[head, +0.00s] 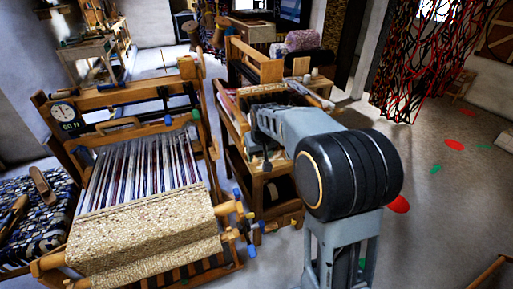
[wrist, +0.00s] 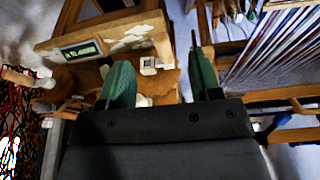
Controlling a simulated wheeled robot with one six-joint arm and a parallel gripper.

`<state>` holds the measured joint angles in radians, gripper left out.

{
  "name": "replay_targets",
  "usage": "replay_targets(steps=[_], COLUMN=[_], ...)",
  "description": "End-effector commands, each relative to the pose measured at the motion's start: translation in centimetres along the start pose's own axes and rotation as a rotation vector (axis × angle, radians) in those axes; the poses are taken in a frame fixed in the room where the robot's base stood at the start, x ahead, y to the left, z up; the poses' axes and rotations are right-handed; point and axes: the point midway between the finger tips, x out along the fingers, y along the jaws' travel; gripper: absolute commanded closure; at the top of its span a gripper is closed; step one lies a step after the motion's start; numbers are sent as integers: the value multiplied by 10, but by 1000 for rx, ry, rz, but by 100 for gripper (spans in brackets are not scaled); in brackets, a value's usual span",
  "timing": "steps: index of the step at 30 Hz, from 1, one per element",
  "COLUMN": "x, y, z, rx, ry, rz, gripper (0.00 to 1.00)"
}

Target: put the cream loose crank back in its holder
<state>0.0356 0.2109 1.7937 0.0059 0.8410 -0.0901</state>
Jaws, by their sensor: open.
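I cannot make out the cream loose crank or its holder for certain in either view. In the wrist view my gripper (wrist: 162,80) shows two green fingers spread apart, with nothing held between them. Beyond the fingers is a wooden bench top with a small white block (wrist: 148,66). A pale rounded peg (wrist: 16,76) shows at the left edge of the wrist view; I cannot tell whether it is the crank. In the head view my arm reaches over the small wooden bench (head: 238,172), and the fingers cannot be made out there.
A large loom (head: 145,235) with cream woven cloth stands left of the bench, with coloured knobs at its right corner. A box with a green display (wrist: 82,50) lies beyond my fingers. Red and black netting (head: 415,60) hangs at right. The floor at right is mostly open.

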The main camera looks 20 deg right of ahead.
Motion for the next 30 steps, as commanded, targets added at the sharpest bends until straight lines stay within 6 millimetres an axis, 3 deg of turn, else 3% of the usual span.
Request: replay_targets(steps=[3, 8, 24, 30], x=[-12, -12, 78, 102], y=[2, 3, 3, 3], z=[-28, -39, -47, -49], rx=[-20, -40, -45, -45], ry=[65, 99, 96, 97], rz=[6, 10, 10, 10], gripper=[42, 42, 42, 42])
